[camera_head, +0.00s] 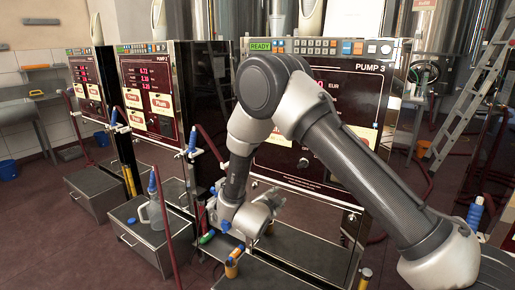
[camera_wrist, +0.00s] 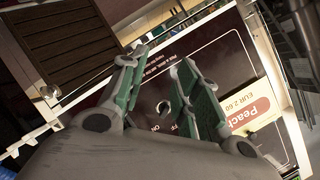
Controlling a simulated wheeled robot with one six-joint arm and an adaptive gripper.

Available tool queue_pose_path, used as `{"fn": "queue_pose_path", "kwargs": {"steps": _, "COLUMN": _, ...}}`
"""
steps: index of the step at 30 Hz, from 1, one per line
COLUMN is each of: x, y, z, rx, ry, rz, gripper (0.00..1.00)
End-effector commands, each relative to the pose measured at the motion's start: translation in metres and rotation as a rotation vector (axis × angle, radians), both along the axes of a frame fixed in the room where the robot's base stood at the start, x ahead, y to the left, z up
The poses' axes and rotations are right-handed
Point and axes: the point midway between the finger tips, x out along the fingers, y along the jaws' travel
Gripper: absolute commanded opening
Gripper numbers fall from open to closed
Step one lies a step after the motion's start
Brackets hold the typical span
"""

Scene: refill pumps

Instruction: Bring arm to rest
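My gripper (camera_wrist: 165,78) shows in the wrist view with its two green-padded fingers apart and nothing between them. Behind the fingers is the dark front panel of a pump, with a round knob or lock (camera_wrist: 163,108) and a "Peach" price label (camera_wrist: 249,115). In the head view my arm bends down in front of Pump 3 (camera_head: 372,92), and its wrist is low by the pump's left front edge. The fingers are hard to make out there. The arm hides much of the Pump 3 panel.
Pump 2 (camera_head: 155,75) and another pump (camera_head: 88,80) stand to the left. A grey box (camera_head: 152,237) bears a jug-like container (camera_head: 152,214). A ladder (camera_head: 468,105) leans at the right. Open floor lies at the lower left.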

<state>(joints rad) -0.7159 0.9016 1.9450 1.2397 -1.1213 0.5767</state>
Motion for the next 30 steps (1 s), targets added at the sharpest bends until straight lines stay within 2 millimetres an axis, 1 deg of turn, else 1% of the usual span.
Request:
{"fn": "queue_pose_path", "kwargs": {"steps": 1, "x": -0.007, "y": 0.014, "z": -0.028, "rx": -0.006, "ry": 0.137, "rz": 0.112, "gripper": 0.32}}
{"fn": "queue_pose_path", "kwargs": {"steps": 2, "x": -0.012, "y": 0.026, "z": -0.039, "rx": -0.007, "ry": 0.218, "rz": 0.192, "gripper": 0.32}}
{"fn": "queue_pose_path", "kwargs": {"steps": 3, "x": -0.021, "y": 0.042, "z": -0.048, "rx": -0.008, "ry": 0.321, "rz": 0.301, "gripper": 0.32}}
{"fn": "queue_pose_path", "kwargs": {"steps": 5, "x": -0.037, "y": 0.059, "z": -0.050, "rx": -0.010, "ry": 0.460, "rz": 0.461, "gripper": 0.32}}
{"fn": "queue_pose_path", "kwargs": {"steps": 6, "x": -0.049, "y": 0.067, "z": -0.046, "rx": -0.014, "ry": 0.546, "rz": 0.566, "gripper": 0.32}}
{"fn": "queue_pose_path", "kwargs": {"steps": 8, "x": -0.071, "y": 0.071, "z": -0.031, "rx": -0.027, "ry": 0.663, "rz": 0.719, "gripper": 0.32}}
{"fn": "queue_pose_path", "kwargs": {"steps": 9, "x": -0.086, "y": 0.068, "z": -0.016, "rx": -0.041, "ry": 0.734, "rz": 0.819, "gripper": 0.32}}
{"fn": "queue_pose_path", "kwargs": {"steps": 11, "x": -0.111, "y": 0.056, "z": 0.010, "rx": -0.070, "ry": 0.828, "rz": 0.957, "gripper": 0.32}}
{"fn": "queue_pose_path", "kwargs": {"steps": 12, "x": -0.127, "y": 0.045, "z": 0.027, "rx": -0.092, "ry": 0.881, "rz": 1.034, "gripper": 0.32}}
{"fn": "queue_pose_path", "kwargs": {"steps": 14, "x": -0.151, "y": 0.023, "z": 0.054, "rx": -0.129, "ry": 0.951, "rz": 1.134, "gripper": 0.32}}
{"fn": "queue_pose_path", "kwargs": {"steps": 15, "x": -0.166, "y": 0.007, "z": 0.072, "rx": -0.156, "ry": 0.991, "rz": 1.189, "gripper": 0.32}}
{"fn": "queue_pose_path", "kwargs": {"steps": 17, "x": -0.189, "y": -0.021, "z": 0.098, "rx": -0.199, "ry": 1.045, "rz": 1.258, "gripper": 0.32}}
{"fn": "queue_pose_path", "kwargs": {"steps": 18, "x": -0.204, "y": -0.040, "z": 0.114, "rx": -0.228, "ry": 1.078, "rz": 1.294, "gripper": 0.32}}
{"fn": "queue_pose_path", "kwargs": {"steps": 20, "x": -0.225, "y": -0.070, "z": 0.138, "rx": -0.271, "ry": 1.119, "rz": 1.331, "gripper": 0.32}}
{"fn": "queue_pose_path", "kwargs": {"steps": 21, "x": -0.240, "y": -0.090, "z": 0.153, "rx": -0.299, "ry": 1.144, "rz": 1.346, "gripper": 0.32}}
{"fn": "queue_pose_path", "kwargs": {"steps": 23, "x": -0.261, "y": -0.119, "z": 0.173, "rx": -0.339, "ry": 1.171, "rz": 1.356, "gripper": 0.32}}
{"fn": "queue_pose_path", "kwargs": {"steps": 24, "x": -0.274, "y": -0.138, "z": 0.186, "rx": -0.364, "ry": 1.187, "rz": 1.351, "gripper": 0.32}}
{"fn": "queue_pose_path", "kwargs": {"steps": 26, "x": -0.293, "y": -0.164, "z": 0.204, "rx": -0.395, "ry": 1.196, "rz": 1.331, "gripper": 0.32}}
{"fn": "queue_pose_path", "kwargs": {"steps": 27, "x": -0.305, "y": -0.180, "z": 0.214, "rx": -0.416, "ry": 1.194, "rz": 1.308, "gripper": 0.32}}
{"fn": "queue_pose_path", "kwargs": {"steps": 30, "x": -0.326, "y": -0.212, "z": 0.237, "rx": -0.457, "ry": 1.147, "rz": 1.225, "gripper": 0.32}}
